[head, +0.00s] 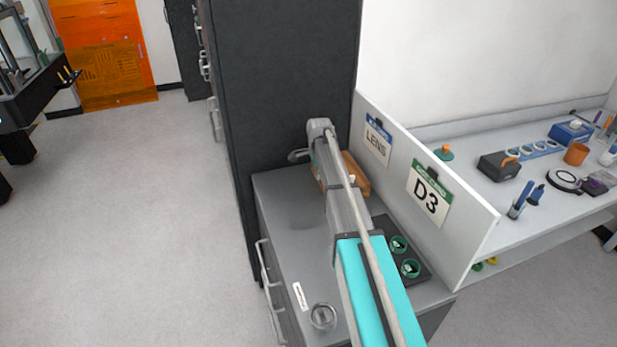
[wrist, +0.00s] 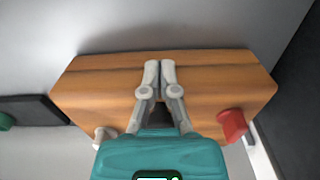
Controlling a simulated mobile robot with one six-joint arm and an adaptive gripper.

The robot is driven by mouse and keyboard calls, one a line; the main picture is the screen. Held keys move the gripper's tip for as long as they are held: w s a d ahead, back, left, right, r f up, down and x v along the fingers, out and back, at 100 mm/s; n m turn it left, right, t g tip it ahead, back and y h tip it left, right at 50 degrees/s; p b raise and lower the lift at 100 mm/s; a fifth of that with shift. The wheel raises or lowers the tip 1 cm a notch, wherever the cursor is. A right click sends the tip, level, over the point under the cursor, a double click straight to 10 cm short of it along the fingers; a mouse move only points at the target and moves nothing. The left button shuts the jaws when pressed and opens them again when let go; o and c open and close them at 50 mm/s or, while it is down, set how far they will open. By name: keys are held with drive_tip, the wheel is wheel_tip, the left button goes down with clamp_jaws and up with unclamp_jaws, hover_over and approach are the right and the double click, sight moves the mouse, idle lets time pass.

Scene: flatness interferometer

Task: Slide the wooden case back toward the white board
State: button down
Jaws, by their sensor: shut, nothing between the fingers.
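The wooden case (head: 355,176) lies on the grey cabinet top, beside the white board (head: 455,228), and my arm hides part of it in the head view. In the wrist view the case (wrist: 95,85) is a long brown block across the middle, with a red part (wrist: 232,125) near its right end. My gripper (wrist: 160,65) is shut and empty, its fingertips together in front of the case near its middle. I cannot tell whether they touch it. The fingertips are hard to make out in the head view.
A black tray (head: 421,272) with green-ringed pieces sits on the near cabinet top. A glass dish (head: 323,317) and a white label strip (head: 300,296) lie at the front. A tall dark cabinet (head: 285,80) rises behind. The left part of the cabinet top (head: 292,215) is clear.

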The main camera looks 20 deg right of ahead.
drive_tip(key=shift+a, duration=0.4)
drive_tip(key=a, duration=0.1)
drive_tip(key=a+r+p, duration=0.1)
drive_tip(key=a, duration=0.1)
drive_tip(key=shift+s+a, duration=0.1)
wheel_tip(320, 180, up, 9)
drive_tip(key=p, duration=0.9)
idle(0.6)
